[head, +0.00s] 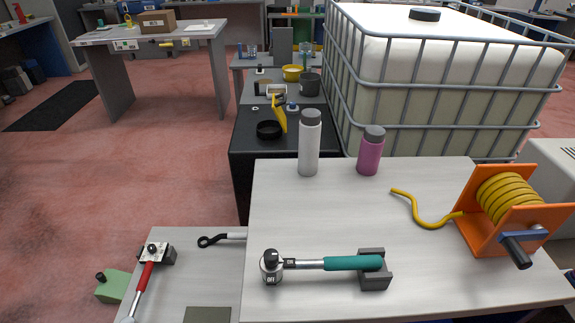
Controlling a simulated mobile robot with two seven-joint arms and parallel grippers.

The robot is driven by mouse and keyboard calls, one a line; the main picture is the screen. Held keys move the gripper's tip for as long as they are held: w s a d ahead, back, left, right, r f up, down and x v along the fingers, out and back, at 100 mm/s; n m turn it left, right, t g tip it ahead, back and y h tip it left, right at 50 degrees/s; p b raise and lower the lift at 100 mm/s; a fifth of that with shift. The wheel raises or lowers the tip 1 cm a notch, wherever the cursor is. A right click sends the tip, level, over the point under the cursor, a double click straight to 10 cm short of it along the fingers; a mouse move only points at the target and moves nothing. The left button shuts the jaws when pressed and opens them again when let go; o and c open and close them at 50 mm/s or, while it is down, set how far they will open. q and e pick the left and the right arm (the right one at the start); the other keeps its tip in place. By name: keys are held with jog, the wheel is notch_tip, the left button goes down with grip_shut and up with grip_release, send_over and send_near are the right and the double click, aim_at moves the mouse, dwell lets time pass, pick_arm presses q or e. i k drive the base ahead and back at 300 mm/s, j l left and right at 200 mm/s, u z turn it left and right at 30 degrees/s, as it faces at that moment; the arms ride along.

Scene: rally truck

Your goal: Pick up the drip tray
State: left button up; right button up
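No object in the head view is clearly recognisable as the drip tray. I cannot tell whether either one is the drip tray. Neither of my grippers is in view.
The near table (330,220) holds a teal-handled tool (350,263), a grey bottle (309,145), a pink bottle (371,152) and an orange hose reel (508,205). A caged white tank (450,80) stands behind. Red floor (120,170) is open at left.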

aim_at(278, 89)
jog(key=u, duration=0.6)
jog(key=j+u, duration=0.8)
jog(key=i+j+u, duration=0.1)
jog(key=j+u, duration=0.25)
jog(key=i+j+u, duration=0.95)
jog(key=i, duration=0.3)
jog(key=i+z, duration=0.15)
jog(key=i, duration=0.6)
jog(key=i+j+z, duration=0.1)
jog(key=i, duration=0.6)
jog(key=i+l+z, duration=0.15)
jog(key=i+z, duration=0.45)
jog(key=z, duration=0.25)
jog(key=i+z, duration=0.4)
jog(key=i+j+z, duration=0.15)
jog(key=z, duration=0.3)
jog(key=i+l+z, duration=0.15)
jog(key=i+z, duration=0.25)
jog(key=i, duration=0.35)
jog(key=i+j+z, duration=0.1)
jog(key=i+z, duration=0.25)
jog(key=i, duration=0.4)
jog(key=i+z, duration=0.25)
jog(key=i, duration=0.25)
jog(key=i+z, duration=0.2)
jog(key=i, duration=0.25)
jog(key=i+j+z, duration=0.25)
jog(key=i, duration=0.2)
